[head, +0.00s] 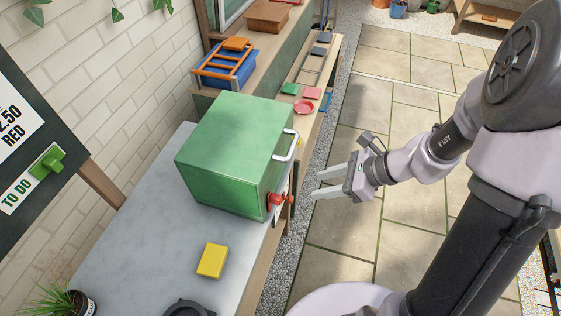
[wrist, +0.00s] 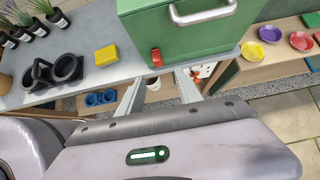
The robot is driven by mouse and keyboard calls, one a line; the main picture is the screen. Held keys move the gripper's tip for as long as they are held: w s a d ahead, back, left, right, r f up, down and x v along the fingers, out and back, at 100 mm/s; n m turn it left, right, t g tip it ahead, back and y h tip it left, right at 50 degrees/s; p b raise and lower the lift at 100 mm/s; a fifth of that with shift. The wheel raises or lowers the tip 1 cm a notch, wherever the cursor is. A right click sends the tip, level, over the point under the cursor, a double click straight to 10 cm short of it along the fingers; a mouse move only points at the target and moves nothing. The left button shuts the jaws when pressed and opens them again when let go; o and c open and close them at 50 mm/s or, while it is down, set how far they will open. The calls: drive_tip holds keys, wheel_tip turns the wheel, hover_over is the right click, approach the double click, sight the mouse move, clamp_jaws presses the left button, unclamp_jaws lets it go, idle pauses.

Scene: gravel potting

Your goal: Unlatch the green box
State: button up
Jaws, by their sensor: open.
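The green box (head: 235,150) stands on the grey tabletop near its right edge, with its lid down. A silver bar handle (head: 287,146) and a red latch (head: 277,200) are on its right-hand face. In the wrist view the green box (wrist: 185,35) shows its front with the silver handle (wrist: 203,12) above and the red latch (wrist: 156,57) low down. My gripper (head: 316,184) is open and empty, to the right of the box and apart from it. In the wrist view my gripper's fingers (wrist: 158,97) point toward the box below the latch.
A yellow block (head: 212,261) lies on the tabletop (head: 135,235) in front of the box. A blue crate with an orange rack (head: 226,65) stands behind it. Small coloured dishes (head: 303,107) lie on a lower shelf.

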sight(279, 197)
drive_tip(key=b+x, duration=0.2)
drive_tip(key=x, duration=0.3)
drive_tip(key=b+x, duration=0.1)
drive_tip(key=x, duration=0.4)
drive_tip(key=s+b+x, duration=0.1)
drive_tip(key=b+x, duration=0.1)
drive_tip(key=x, duration=0.3)
drive_tip(key=shift+a+f+b, duration=0.1)
drive_tip(key=shift+b, duration=0.25)
drive_tip(key=shift+w+a+f, duration=0.25)
drive_tip(key=shift+a+f, duration=0.15)
drive_tip(key=shift+a, duration=0.1)
clamp_jaws()
